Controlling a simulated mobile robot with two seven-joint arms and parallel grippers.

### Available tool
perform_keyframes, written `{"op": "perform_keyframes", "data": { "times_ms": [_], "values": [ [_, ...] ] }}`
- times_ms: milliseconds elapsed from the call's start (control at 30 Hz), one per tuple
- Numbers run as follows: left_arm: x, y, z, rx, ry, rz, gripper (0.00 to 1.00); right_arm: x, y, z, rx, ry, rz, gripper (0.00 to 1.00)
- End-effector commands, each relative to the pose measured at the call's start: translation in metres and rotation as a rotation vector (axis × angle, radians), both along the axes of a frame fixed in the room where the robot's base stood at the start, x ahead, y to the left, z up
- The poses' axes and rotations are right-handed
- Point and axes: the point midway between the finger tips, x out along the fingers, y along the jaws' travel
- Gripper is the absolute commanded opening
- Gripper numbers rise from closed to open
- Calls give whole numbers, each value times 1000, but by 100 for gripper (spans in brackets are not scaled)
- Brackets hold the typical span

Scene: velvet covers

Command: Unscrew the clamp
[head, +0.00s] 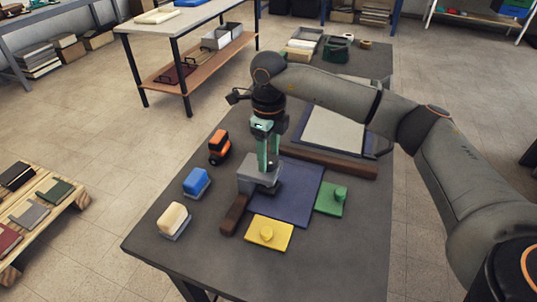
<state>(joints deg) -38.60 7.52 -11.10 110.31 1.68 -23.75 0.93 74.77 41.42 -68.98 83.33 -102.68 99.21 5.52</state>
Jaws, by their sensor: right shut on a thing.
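A grey block (254,182), which appears to be the clamp, stands at the left edge of a dark blue panel (296,198) on the dark table. My right gripper (268,166) points straight down onto its top and is shut there. The fingers hide the small part they grip, so I cannot tell its shape. A dark wooden bar (234,213) comes out from the near side of the grey block. Another long wooden bar (330,164) lies along the panel's far side. My left gripper is not in view.
A yellow block (283,239) and a green block (328,207), each with a knob, lie near the panel. Blue (196,180) and cream (173,220) brush-like blocks and an orange-black tool (219,146) stand left. A framed pale sheet (333,132) lies behind. The table's near right is clear.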

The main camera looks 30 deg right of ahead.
Motion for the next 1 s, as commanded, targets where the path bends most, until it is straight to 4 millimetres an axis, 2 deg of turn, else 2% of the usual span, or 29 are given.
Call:
{"op": "perform_keyframes", "data": {
  "times_ms": [600, 1000],
  "values": [
    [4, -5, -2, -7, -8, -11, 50, 0, 0, 1, 1, -2, 578, 3],
    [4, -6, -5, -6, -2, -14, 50, 1, 0, 1, -1, -3, 853, 3]
  ]
}}
